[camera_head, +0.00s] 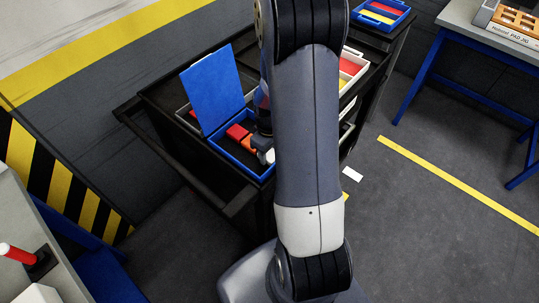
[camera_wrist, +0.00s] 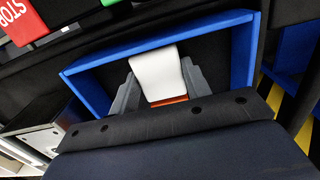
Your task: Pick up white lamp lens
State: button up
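The white lamp lens (camera_wrist: 158,72) shows in the wrist view between the two fingers of my gripper (camera_wrist: 161,86), inside a blue-rimmed tray (camera_wrist: 92,93). The fingers lie close along both its sides; whether they press on it I cannot tell. A strip of orange (camera_wrist: 168,102) shows at its near end. In the head view a small white piece (camera_head: 269,157), probably the lens, is at the right side of the blue tray (camera_head: 228,158), beside an orange piece (camera_head: 249,143) and a red block (camera_head: 238,132). My arm hides part of the tray there.
The tray stands on a black cart (camera_head: 160,112), with a blue panel (camera_head: 212,90) upright behind it. A table with blue legs (camera_head: 418,82) stands at the right. Open floor lies between.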

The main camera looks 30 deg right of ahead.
jog(key=c, duration=0.4)
jog(key=shift+r, duration=0.1)
